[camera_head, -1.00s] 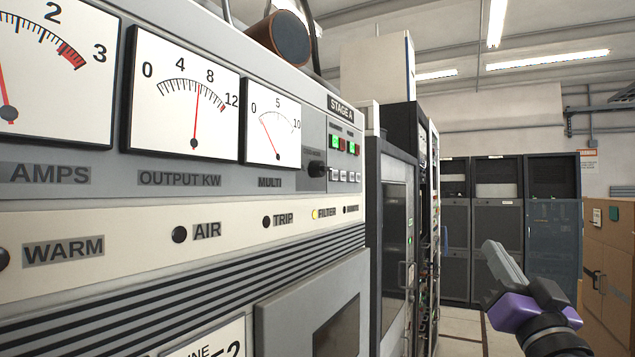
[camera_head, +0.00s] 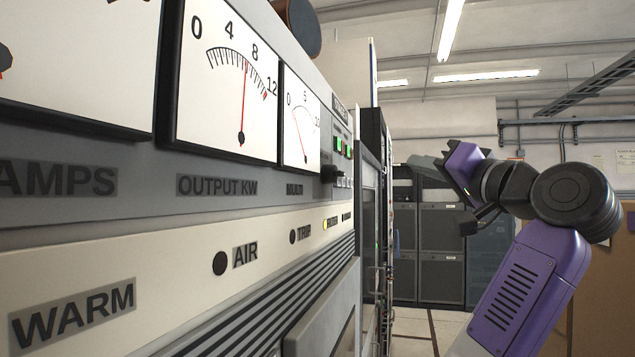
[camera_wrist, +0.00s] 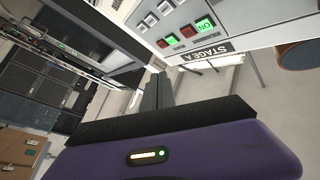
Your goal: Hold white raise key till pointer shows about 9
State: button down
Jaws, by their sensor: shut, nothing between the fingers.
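The white keys (camera_head: 344,182) sit in a row under the lit buttons at the panel's far right end. In the wrist view a few white keys (camera_wrist: 151,19) show at the top; I cannot read which is the raise key. My gripper (camera_head: 428,165) is shut and empty, raised to the right of the panel and apart from the keys. Its dark fingers (camera_wrist: 155,95) point toward the panel edge in the wrist view.
A black knob (camera_head: 331,173) juts out left of the keys. Dark racks (camera_head: 440,240) stand behind. Open air lies between my gripper and the panel.

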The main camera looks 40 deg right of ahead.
jog(key=a+f, duration=0.1)
jog(key=w+f+g+y, duration=0.1)
jog(key=f, duration=0.1)
jog(key=shift+w+a+n+y, duration=0.1)
jog(key=shift+a+n+y, duration=0.2)
jog(key=shift+a, duration=0.05)
jog(key=shift+w, duration=0.1)
jog(key=w+a, duration=0.5)
jog(key=w, duration=0.1)
jog(key=shift+w+a, duration=0.15)
jog(key=shift+w, duration=0.2)
jog(key=shift+w+a, duration=0.1)
dwell(1.9)
jog(key=shift+w+a+r, duration=0.1)
jog(key=shift+w+a, duration=0.05)
jog(key=shift+w, duration=0.1)
jog(key=shift+w+a, duration=0.3)
dwell(3.8)
